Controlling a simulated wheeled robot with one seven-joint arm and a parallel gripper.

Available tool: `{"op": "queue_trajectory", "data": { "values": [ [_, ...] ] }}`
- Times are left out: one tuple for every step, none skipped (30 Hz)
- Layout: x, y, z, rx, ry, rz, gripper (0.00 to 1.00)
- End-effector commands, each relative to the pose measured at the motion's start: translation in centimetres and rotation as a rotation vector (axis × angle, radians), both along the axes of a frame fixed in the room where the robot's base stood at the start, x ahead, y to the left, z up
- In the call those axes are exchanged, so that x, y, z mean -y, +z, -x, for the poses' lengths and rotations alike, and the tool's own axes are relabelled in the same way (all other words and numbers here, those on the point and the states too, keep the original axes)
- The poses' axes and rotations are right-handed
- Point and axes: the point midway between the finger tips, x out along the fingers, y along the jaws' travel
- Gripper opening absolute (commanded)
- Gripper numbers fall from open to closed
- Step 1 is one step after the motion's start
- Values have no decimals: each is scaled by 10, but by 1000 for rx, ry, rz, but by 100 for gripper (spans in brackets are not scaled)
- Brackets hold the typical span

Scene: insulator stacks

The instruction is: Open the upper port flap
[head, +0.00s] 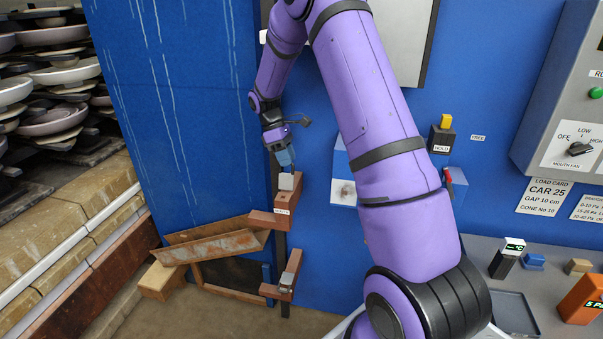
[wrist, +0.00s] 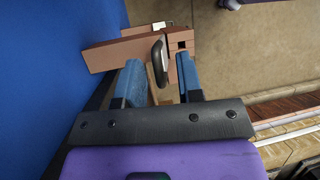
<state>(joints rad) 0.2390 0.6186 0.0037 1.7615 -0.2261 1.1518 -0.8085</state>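The upper port flap appears to be the upper brown block (head: 289,197), on a dark vertical strip of the blue wall, with a light grey handle (head: 287,181) at its top. My gripper (head: 285,160) points down just above this handle. In the wrist view my gripper (wrist: 157,66) is open. Its two blue fingers stand either side of a dark, silver-edged handle (wrist: 158,57), with visible gaps. Brown block parts (wrist: 116,55) lie beyond the fingers. The head view does not show whether the fingers touch anything.
A lower brown block with a grey latch (head: 287,281) sits below. A rusty tilted trough (head: 210,246) projects left above a dark opening (head: 232,273). Stacked insulators (head: 55,75) stand at left. A pale blue box (head: 343,178) is on the wall right of my gripper.

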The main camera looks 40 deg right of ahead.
Motion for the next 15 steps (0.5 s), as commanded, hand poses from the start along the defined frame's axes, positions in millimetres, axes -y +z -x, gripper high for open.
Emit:
{"op": "queue_trajectory", "data": {
  "values": [
    [0, 9, -1, 4, 0, 1, 34],
    [0, 14, 0, 4, 0, 1, 34],
    [-2, 14, 7, -1, 0, 0, 34],
    [-4, 14, 13, -2, 1, 0, 34],
    [-5, 15, 18, 0, 1, 0, 34],
    [-7, 15, 25, -2, 1, 0, 34],
    [-9, 16, 30, -2, 1, 0, 34],
    [-11, 16, 35, 0, 1, 0, 34],
    [-13, 17, 42, -1, 1, -1, 34],
    [-15, 18, 48, 0, 1, 0, 34],
    [-16, 18, 54, -2, 1, 0, 34],
    [-19, 19, 62, -1, 1, -1, 34],
    [-21, 20, 67, 1, 1, -1, 34],
    [-23, 20, 74, -1, 1, -1, 34],
    [-25, 21, 82, -1, 0, -1, 34]
  ]
}}
